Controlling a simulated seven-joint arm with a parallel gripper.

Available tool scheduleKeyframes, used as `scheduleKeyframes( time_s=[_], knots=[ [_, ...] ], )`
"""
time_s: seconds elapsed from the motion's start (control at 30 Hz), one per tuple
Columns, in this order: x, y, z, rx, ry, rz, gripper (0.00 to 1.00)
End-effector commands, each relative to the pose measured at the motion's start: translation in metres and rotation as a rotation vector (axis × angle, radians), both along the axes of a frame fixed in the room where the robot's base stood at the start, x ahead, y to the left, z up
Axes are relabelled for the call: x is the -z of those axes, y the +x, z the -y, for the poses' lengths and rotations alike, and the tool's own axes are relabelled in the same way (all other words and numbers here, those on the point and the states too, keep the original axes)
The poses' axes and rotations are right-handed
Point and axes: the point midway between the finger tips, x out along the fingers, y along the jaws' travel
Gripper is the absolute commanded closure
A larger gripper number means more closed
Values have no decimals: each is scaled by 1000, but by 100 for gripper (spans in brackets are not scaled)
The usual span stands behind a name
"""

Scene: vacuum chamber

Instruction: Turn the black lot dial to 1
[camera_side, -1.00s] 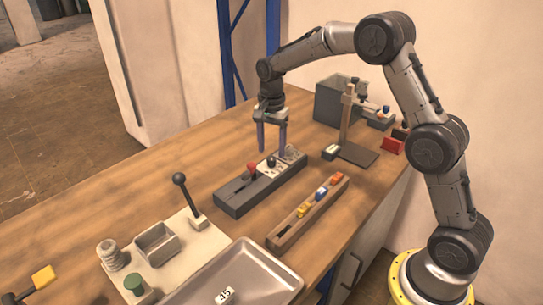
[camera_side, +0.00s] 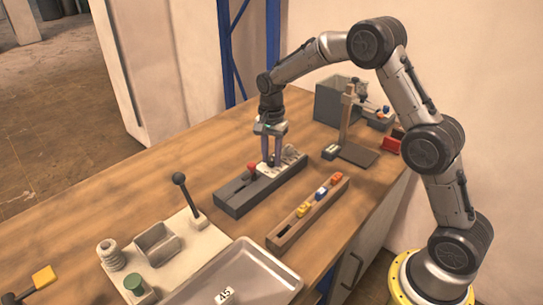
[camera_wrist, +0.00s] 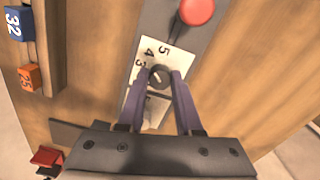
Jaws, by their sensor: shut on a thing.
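The black lot dial (camera_wrist: 159,77) sits on a white number plate (camera_wrist: 153,50) and shows in the wrist view between my fingertips. The digits 5, 4 and 3 are readable beside it; the lower markings are partly covered by a finger. A pale mark shows on the dial's top, but I cannot tell which number it indicates. My gripper (camera_wrist: 158,80) points down and is shut on the dial, one purple finger on each side.
A red knob (camera_wrist: 197,11) stands on the same dark block (camera_side: 232,202), close to the dial. A wooden rack (camera_side: 285,235) with coloured blocks lies alongside. A black-knobbed lever (camera_side: 179,179) and a metal tray (camera_side: 270,273) are nearer the camera. A stand (camera_side: 346,125) rises behind.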

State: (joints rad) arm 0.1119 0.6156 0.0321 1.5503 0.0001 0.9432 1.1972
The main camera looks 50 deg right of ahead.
Motion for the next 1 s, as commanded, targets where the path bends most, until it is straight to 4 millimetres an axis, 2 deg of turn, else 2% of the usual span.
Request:
scheduleKeyframes(
  time_s=[0.47, 0.67, 1.0],
  knots=[
    [-1, 0, 0, -63, 0, 0, 100],
    [-1, 0, 0, -193, 0, -1, 100],
    [-1, 0, 0, -508, 0, 0, 100]
  ],
)
